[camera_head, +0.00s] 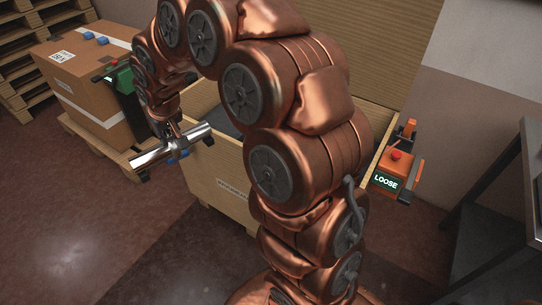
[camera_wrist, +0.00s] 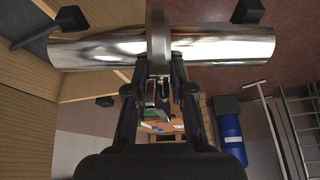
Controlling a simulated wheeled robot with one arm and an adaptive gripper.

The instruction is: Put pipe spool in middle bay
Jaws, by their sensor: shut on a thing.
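The pipe spool (camera_head: 150,159) is a shiny metal cylinder, tilted in the head view, with small dark blocks near its ends. In the wrist view the pipe spool (camera_wrist: 100,49) lies across the top, with a raised band round its middle. My gripper (camera_head: 177,137) is shut on it near the middle; in the wrist view both fingers (camera_wrist: 159,72) meet at the band. The spool hangs in the air in front of the left part of an open wooden crate (camera_head: 229,191). My arm covers most of the crate's inside, so the middle bay cannot be made out.
A strapped cardboard box (camera_head: 85,75) stands on a pallet at the left. An orange device with a red button and a "LOOSE" display (camera_head: 386,182) is at the crate's right side. A grey metal table (camera_head: 500,190) stands at the right. Floor is clear at front left.

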